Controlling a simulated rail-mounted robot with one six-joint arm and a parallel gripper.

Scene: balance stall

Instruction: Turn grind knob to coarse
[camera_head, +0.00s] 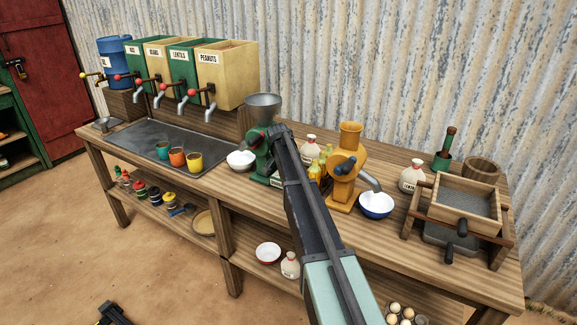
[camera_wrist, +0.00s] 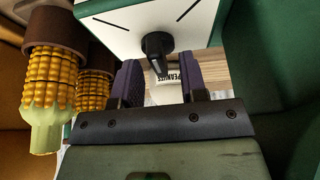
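In the wrist view a black knob (camera_wrist: 157,46) sits on a white panel (camera_wrist: 130,12) with a green border and dark line marks on either side. I cannot read which setting it points to. My gripper (camera_wrist: 157,70) is open, its two dark fingers standing left and right of the knob's lower end with gaps showing. It holds nothing. In the head view the green grinder (camera_head: 257,141) with a grey hopper (camera_head: 263,102) stands mid-bench. My arm covers part of it, and the knob and fingertips are hidden there.
Corn cobs (camera_wrist: 52,80) are close on the left in the wrist view. An orange grinder (camera_head: 349,140) and a blue bowl (camera_head: 376,206) stand right of my arm. A white bowl (camera_head: 241,161) is left of the green grinder. A sieve box (camera_head: 467,197) stands far right.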

